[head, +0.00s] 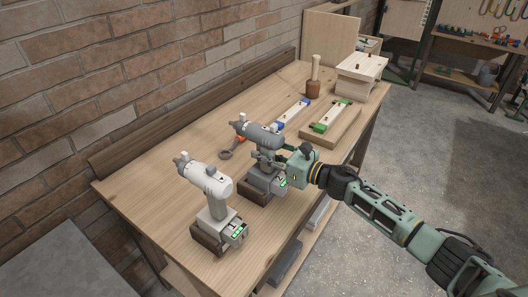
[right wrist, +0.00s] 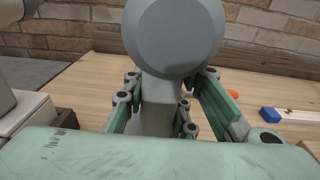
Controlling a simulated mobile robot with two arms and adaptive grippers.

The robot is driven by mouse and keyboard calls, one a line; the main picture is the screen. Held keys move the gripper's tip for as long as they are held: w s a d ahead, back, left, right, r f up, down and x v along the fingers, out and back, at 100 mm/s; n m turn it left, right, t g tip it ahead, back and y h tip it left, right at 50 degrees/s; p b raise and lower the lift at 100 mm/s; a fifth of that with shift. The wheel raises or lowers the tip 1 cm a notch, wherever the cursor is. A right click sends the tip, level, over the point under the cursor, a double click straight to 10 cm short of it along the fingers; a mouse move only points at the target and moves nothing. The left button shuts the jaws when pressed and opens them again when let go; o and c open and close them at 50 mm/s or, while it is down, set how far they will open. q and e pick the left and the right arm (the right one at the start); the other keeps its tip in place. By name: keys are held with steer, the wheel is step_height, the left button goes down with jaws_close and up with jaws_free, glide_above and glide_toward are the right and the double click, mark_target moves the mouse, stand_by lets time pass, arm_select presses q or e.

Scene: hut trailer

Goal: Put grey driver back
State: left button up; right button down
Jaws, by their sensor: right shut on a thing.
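The grey driver (head: 260,135) stands upright at a brown wooden block (head: 254,192) on the workbench. Whether its base is fully seated in the block is hard to tell. My right gripper (head: 277,158) is shut on the driver's handle from the right. In the right wrist view the fingers (right wrist: 172,112) lie on both sides of the grey handle, below the round rear of the driver (right wrist: 175,35). A white driver (head: 207,185) stands upright in its own brown block (head: 208,235), nearer and to the left. My left gripper is not in view.
Orange-handled pliers (head: 227,153) lie behind the grey driver. A blue-ended piece (head: 292,110), a green-ended piece on a board (head: 331,117), a mallet (head: 314,75) and a wooden box (head: 360,75) stand farther back. The bench's left part is clear.

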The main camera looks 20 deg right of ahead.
steer(key=shift+r, duration=0.2)
steer(key=c, duration=1.7)
jaws_free()
steer(key=shift+f, duration=0.2)
steer(key=o, duration=0.3)
steer(key=shift+s, duration=0.1)
steer(key=b+v, duration=0.4)
steer(key=v, duration=0.8)
steer(key=shift+r, duration=0.1)
